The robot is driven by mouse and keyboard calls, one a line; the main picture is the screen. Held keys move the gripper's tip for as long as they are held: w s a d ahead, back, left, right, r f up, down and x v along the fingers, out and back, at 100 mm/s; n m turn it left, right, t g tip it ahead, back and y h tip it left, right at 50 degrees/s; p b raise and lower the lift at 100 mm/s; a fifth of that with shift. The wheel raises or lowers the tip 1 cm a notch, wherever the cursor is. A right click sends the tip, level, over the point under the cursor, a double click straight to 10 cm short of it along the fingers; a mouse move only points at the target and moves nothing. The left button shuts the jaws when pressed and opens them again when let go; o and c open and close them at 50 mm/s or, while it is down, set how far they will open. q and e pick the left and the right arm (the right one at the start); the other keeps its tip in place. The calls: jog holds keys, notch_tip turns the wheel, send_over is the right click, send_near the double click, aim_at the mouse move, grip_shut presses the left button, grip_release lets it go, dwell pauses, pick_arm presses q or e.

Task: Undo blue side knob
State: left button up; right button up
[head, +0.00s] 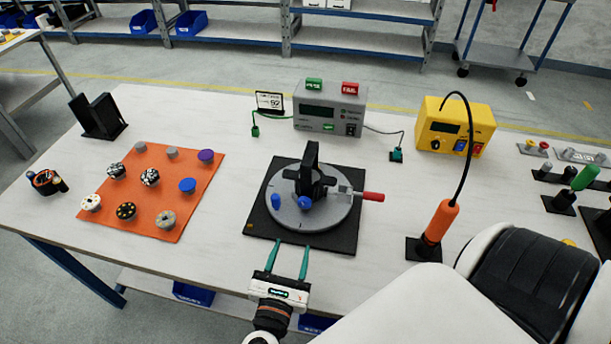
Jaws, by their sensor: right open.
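A blue side knob (305,203) sits low on the front of a black upright clamp (308,172). The clamp stands on a round grey turntable (329,212) with a red-tipped handle (373,196), set on a black mat (259,222). A second blue knob (276,201) shows just to the left on the turntable. My right gripper (289,246) is in front of the mat with its two teal fingers apart and pointing at the fixture. It is empty, and its fingertips are short of the blue side knob. My left gripper is not in view.
An orange mat (143,222) with several round knobs lies at left. A grey tester (330,109) stands behind the turntable. Bare table separates the orange mat from the black mat.

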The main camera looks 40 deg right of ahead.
aim_at(304, 205)
jog(key=shift+w+d+r, duration=0.15)
jog(key=shift+w+d, duration=0.1)
jog(key=shift+d, duration=0.05)
jog(key=p+x, duration=0.2)
jog(key=x, duration=0.7)
jog(key=shift+p, duration=0.35)
jog(key=shift+w+d, duration=0.45)
jog(key=shift+d, duration=0.05)
jog(key=c, duration=1)
jog(key=shift+n, duration=1.2)
jog(key=n, duration=0.3)
jog(key=shift+p, duration=0.4)
